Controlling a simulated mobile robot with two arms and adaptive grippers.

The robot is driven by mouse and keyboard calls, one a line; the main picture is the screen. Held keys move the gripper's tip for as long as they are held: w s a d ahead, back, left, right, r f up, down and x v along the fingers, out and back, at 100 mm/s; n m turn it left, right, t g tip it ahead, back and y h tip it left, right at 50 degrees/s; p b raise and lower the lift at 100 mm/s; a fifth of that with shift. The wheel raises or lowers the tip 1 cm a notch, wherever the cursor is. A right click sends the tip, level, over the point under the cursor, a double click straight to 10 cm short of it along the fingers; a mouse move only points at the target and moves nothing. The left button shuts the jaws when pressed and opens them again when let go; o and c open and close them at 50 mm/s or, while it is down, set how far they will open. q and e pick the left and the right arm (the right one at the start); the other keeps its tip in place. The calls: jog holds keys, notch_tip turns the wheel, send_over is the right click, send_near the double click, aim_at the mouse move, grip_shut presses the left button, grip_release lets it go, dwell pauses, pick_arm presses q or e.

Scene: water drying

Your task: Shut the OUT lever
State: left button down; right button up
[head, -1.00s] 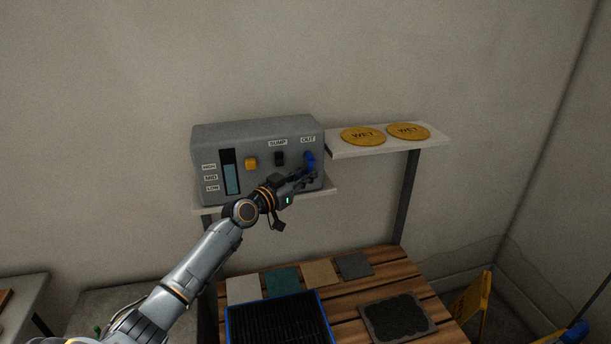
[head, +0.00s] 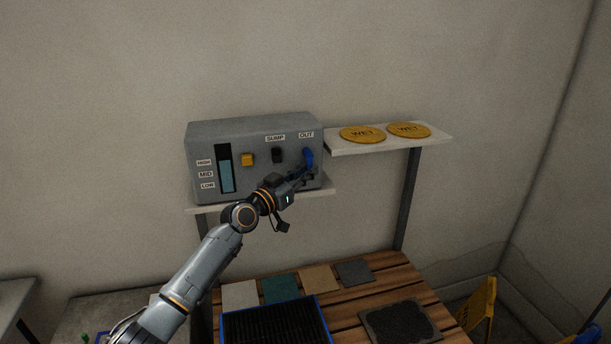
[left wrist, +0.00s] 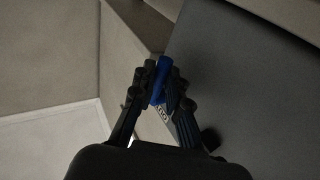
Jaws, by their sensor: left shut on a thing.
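The grey control box (head: 255,130) stands on a wall shelf. The blue OUT lever (head: 308,157) is on its front at the right, under the OUT label (head: 306,135). My left gripper (head: 303,172) reaches up to it from below. In the left wrist view the fingers (left wrist: 160,88) are closed on the blue lever (left wrist: 161,74), one on each side. The fingers hide the lower part of the lever, so its exact angle is hard to tell. My right gripper is not in view.
Beside the OUT lever are a black SUMP lever (head: 277,155) and a yellow knob (head: 247,160). A level gauge (head: 226,170) is at the left. A shelf (head: 435,139) with two yellow WET discs is at the right. Below is a slatted wooden table (head: 345,305) with several mats and a blue-rimmed tray (head: 329,325).

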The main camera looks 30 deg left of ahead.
pick_arm(q)
jog(key=c, duration=1.6)
grip_release()
jog(key=s, duration=0.4)
jog(key=s+a+f, duration=0.1)
jog(key=s, duration=0.7)
jog(key=shift+a+f, duration=0.15)
jog(key=shift+a, duration=0.05)
jog(key=shift+w, duration=0.1)
